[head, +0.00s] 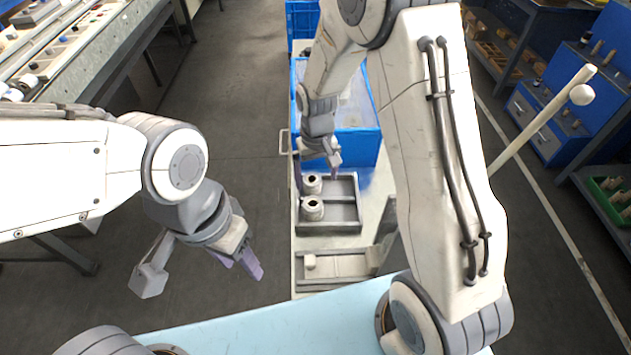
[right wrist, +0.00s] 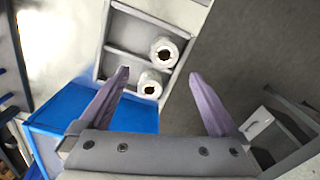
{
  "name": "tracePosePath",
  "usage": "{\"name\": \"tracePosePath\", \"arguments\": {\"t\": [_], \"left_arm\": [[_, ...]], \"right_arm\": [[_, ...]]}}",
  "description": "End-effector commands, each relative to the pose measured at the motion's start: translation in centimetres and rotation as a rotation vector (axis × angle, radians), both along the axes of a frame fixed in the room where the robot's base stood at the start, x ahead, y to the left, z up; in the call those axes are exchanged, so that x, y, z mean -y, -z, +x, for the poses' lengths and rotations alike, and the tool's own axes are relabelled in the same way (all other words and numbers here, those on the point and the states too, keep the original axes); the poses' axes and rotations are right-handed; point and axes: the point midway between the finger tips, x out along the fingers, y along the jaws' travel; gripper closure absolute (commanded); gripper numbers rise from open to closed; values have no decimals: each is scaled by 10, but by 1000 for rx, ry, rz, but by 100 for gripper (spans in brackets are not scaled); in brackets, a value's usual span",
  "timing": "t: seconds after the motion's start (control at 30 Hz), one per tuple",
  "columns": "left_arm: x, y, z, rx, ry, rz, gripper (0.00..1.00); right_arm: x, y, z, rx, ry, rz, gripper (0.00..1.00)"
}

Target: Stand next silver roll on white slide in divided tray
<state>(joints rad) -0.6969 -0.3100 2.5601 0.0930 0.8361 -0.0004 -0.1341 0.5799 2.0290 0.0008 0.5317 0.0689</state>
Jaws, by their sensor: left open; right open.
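The divided grey tray (head: 345,212) lies beyond the slide in the head view. Two pale rolls with dark cores, a far one (head: 312,184) and a near one (head: 312,208), stand upright on its left side, with a divider between them. They also show in the right wrist view, one (right wrist: 150,83) nearer my fingers and one (right wrist: 163,50) further off. A pale grey slide (head: 345,266) lies nearer me, with a small whitish piece (head: 310,262) at its left end. My right gripper (head: 317,176) is open and empty above the tray's far edge. My left gripper (head: 241,268) is open, empty, over the floor.
A blue bin (head: 362,148) stands behind the tray. A pale blue surface (head: 270,325) lies along the front. A long workbench (head: 75,50) is at the upper left, and blue shelving (head: 560,115) at the right. Floor left of the tray is clear.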

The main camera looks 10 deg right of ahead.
Motion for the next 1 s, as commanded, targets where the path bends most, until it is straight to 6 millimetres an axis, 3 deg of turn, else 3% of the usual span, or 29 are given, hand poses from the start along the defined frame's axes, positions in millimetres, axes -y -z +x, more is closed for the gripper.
{"name": "tracePosePath", "arguments": {"t": [0.17, 0.27, 0.4, 0.6, 0.77, 1.0], "left_arm": [[0, 0, 0, 0, 0, 0, 50], [0, 0, 0, 0, 0, 0, 50], [0, 0, 0, 0, 0, 0, 50], [0, 0, 0, 0, 0, 0, 50], [0, 0, 0, 0, 0, 0, 50], [0, 0, 0, 0, 0, 0, 50]], "right_arm": [[-33, -42, -29, 13, -92, 11, 3], [-61, -78, -69, 24, -195, 24, 3], [-87, -118, -139, 29, -347, 48, 3], [-90, -143, -218, 27, -512, 77, 3], [-86, -146, -243, 25, -568, 85, 3], [-85, -147, -246, 24, -574, 86, 3]]}}
